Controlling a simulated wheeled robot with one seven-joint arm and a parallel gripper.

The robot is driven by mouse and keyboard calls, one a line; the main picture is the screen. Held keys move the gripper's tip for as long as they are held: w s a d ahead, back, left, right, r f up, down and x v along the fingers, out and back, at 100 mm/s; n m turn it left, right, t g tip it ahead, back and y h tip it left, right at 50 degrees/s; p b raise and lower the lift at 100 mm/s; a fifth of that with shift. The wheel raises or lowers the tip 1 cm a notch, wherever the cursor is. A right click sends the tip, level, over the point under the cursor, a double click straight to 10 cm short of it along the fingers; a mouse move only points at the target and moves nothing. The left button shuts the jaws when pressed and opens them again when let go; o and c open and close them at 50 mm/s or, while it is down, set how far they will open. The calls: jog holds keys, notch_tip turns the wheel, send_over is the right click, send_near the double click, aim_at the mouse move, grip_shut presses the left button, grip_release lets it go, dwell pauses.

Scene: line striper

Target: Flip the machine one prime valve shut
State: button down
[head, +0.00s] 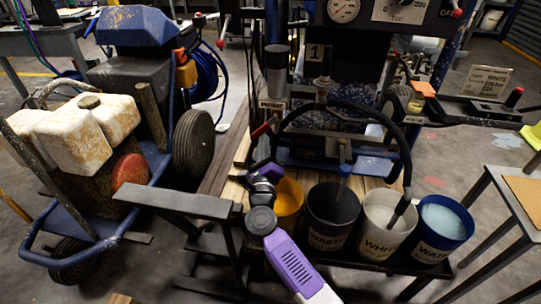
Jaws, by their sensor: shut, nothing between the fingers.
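Machine one, marked with a "1" plate (315,52), stands at the centre behind the buckets. A small light label (271,105) on its left side appears to read "PRIME", but the print is tiny. Just below it a red-handled lever (262,129) slants down to the left; it looks like the prime valve. Whether it is open or shut I cannot tell. My purple and white arm reaches up from the bottom centre. My gripper (262,172) is shut and empty, below the red lever and apart from it in the picture, by the yellow bucket. Its fingertips are small and dark.
A yellow-paint bucket (288,203), a dark waste bucket (331,222), a white bucket (383,228) and a blue water bucket (443,224) stand in front of the machine. A hose loops over them. A wheeled cart (75,225) stands left, a table (523,188) right.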

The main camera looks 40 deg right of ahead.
jog(key=m, duration=0.1)
jog(key=w+a+r+m+h+b, duration=0.1)
jog(key=m, duration=0.1)
jog(key=shift+w+a+b, duration=0.1)
jog(key=shift+w+b, duration=0.1)
jog(key=shift+b, duration=0.1)
jog(key=shift+w+a+r+m, duration=0.1)
jog(key=shift+w+r+m, duration=0.1)
jog(key=shift+m, duration=0.3)
jog(key=shift+w+a+r+p, duration=0.35)
jog(key=shift+r+p, duration=0.2)
jog(key=shift+r, duration=0.15)
jog(key=shift+w+a+r+p, duration=0.25)
jog(key=shift+w+r+p, duration=0.1)
jog(key=shift+r+p, duration=0.25)
jog(key=shift+w+r, duration=0.15)
jog(key=shift+r, duration=0.15)
jog(key=shift+a, duration=0.1)
jog(key=r+p+v, duration=0.2)
jog(key=p+v, duration=0.1)
jog(key=v, duration=1.3)
jog(key=shift+s+a, duration=0.4)
jog(key=shift+s, duration=0.1)
jog(key=shift+w, duration=0.1)
